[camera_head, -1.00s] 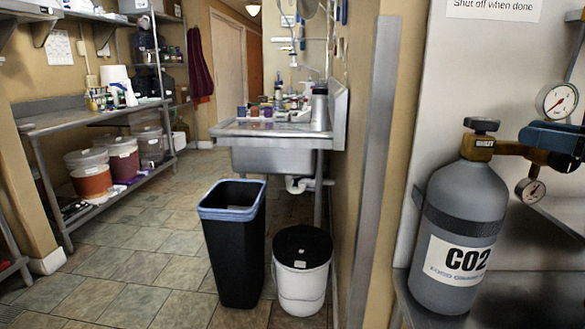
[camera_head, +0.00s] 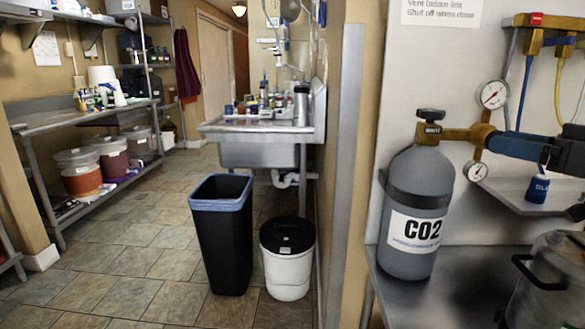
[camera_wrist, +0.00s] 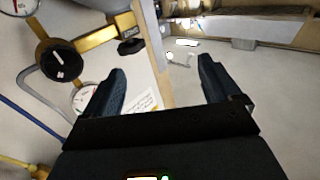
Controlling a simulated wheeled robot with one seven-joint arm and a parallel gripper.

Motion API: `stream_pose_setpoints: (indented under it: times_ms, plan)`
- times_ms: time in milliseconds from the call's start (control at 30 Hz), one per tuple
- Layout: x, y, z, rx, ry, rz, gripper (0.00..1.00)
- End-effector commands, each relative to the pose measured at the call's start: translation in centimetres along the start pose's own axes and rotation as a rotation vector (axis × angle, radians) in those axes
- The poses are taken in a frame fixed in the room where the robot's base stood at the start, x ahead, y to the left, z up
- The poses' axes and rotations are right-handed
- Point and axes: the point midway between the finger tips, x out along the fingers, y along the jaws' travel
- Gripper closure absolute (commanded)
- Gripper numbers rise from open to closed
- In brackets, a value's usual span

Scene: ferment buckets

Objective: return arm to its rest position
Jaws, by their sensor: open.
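My gripper (camera_wrist: 160,66) is in the wrist view, with its two dark blue fingers spread apart and nothing between them. A pale wall and a beige strip show beyond the gap. In the head view, a dark blue part (camera_head: 512,148) that looks like my gripper enters from the right edge. It overlaps the end of the brass regulator (camera_head: 462,135) on the grey CO2 cylinder (camera_head: 410,210). I cannot tell from the head view whether they touch. In the wrist view the brass fitting (camera_wrist: 95,38) lies left of the fingers, apart from them.
The cylinder stands on a metal counter (camera_head: 460,290) beside a steel pot (camera_head: 548,285). Gauges (camera_head: 493,95) and hoses (camera_head: 558,90) hang near the wall. A black bin (camera_head: 222,240) and a white bucket (camera_head: 287,265) stand on the floor. The tiled aisle at left is clear.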

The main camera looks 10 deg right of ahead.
Motion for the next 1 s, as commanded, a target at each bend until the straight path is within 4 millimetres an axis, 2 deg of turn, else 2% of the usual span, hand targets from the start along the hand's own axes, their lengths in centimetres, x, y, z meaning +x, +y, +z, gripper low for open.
stream_pose_setpoints:
  times_ms: [267, 467, 533, 767, 1000]
  plan:
    - [1.4, -0.9, 4.0, 0.083, -0.007, 0.062, 0.10]
    - [2.6, -2.5, 8.6, 0.170, -0.021, 0.135, 0.10]
    - [3.0, -3.4, 10.9, 0.208, -0.030, 0.173, 0.10]
    - [2.9, -8.6, 19.4, 0.324, -0.079, 0.323, 0.10]
    - [0.2, -15.3, 26.2, 0.375, -0.141, 0.466, 0.10]
